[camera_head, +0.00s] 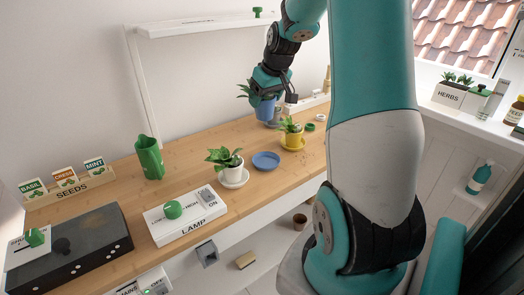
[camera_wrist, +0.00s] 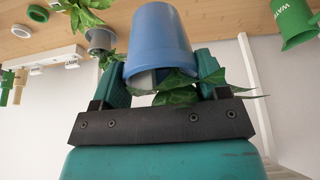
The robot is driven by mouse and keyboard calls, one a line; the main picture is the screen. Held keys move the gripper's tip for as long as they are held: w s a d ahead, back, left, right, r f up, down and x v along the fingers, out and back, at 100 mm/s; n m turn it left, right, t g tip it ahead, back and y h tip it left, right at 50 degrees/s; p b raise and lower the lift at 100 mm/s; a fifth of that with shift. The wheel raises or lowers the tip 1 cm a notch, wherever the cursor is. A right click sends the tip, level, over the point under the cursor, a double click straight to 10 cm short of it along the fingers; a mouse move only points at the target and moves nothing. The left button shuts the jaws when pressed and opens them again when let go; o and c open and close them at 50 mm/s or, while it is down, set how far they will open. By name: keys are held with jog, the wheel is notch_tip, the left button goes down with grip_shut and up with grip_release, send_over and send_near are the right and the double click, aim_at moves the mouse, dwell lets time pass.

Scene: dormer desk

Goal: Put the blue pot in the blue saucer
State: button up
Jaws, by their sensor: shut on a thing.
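The blue pot (camera_head: 264,109) with a leafy plant is held by my gripper (camera_head: 269,92) at the back of the desk, to the right of its middle. In the wrist view the blue pot (camera_wrist: 160,38) sits between the two fingers of my gripper (camera_wrist: 160,75), with leaves showing near the palm. It appears to be held above the desk. The blue saucer (camera_head: 266,161) lies on the desk nearer the front and looks empty. The held pot is beyond the saucer, apart from it. The wrist view does not show the saucer.
A yellow pot (camera_head: 291,138) in a yellow saucer stands right of the blue saucer. A white pot (camera_head: 232,169) in a white saucer stands left. A grey pot (camera_wrist: 101,39) is near the held pot. A green watering can (camera_head: 149,158) and lamp panel (camera_head: 187,217) are farther left.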

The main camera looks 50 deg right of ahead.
jog(key=shift+s+d+f, duration=0.1)
jog(key=shift+d+f, duration=0.05)
jog(key=shift+f, duration=4)
jog(key=shift+s+d+f, duration=0.1)
jog(key=shift+f, duration=4.05)
jog(key=shift+f, duration=0.15)
jog(key=o, duration=1)
